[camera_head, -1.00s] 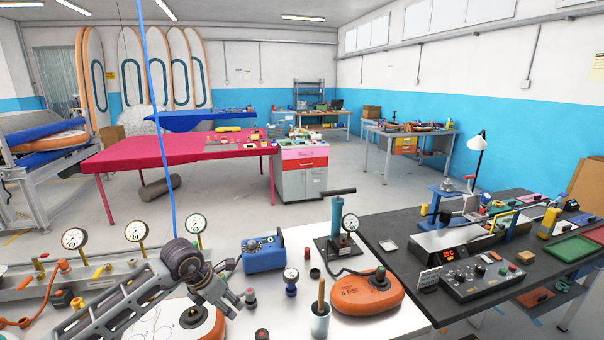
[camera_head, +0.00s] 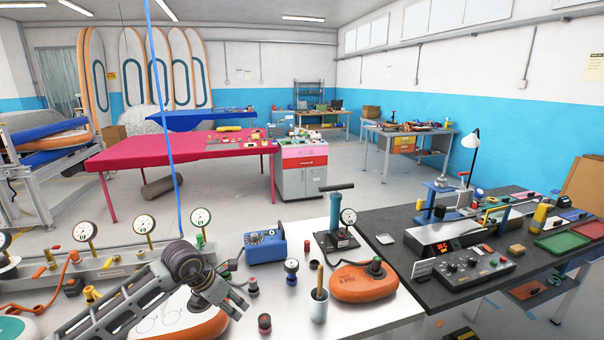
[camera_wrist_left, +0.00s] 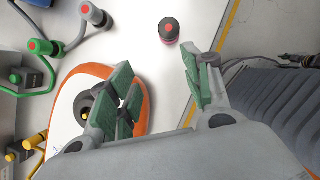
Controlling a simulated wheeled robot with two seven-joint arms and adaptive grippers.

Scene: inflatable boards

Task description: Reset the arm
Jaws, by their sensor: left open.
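My left arm comes in from the lower left of the head view. Its gripper (camera_head: 236,302) is above the white table, beside a white and orange board piece (camera_head: 205,322). In the left wrist view the gripper (camera_wrist_left: 158,88) has its green-padded fingers spread apart, with nothing between them. A dark cap with a red top (camera_wrist_left: 169,30) stands on the table beyond the fingertips. The board piece (camera_wrist_left: 143,108) lies partly hidden behind the left finger. My right gripper does not show in either view.
A blue box (camera_head: 264,248), a pump (camera_head: 336,220), an orange board piece (camera_head: 362,284) and a cup (camera_head: 319,306) stand on the white table. Gauges (camera_head: 144,224) line a rail at left. A dark bench (camera_head: 400,222) with a control box (camera_head: 465,272) is at right. Open floor lies behind.

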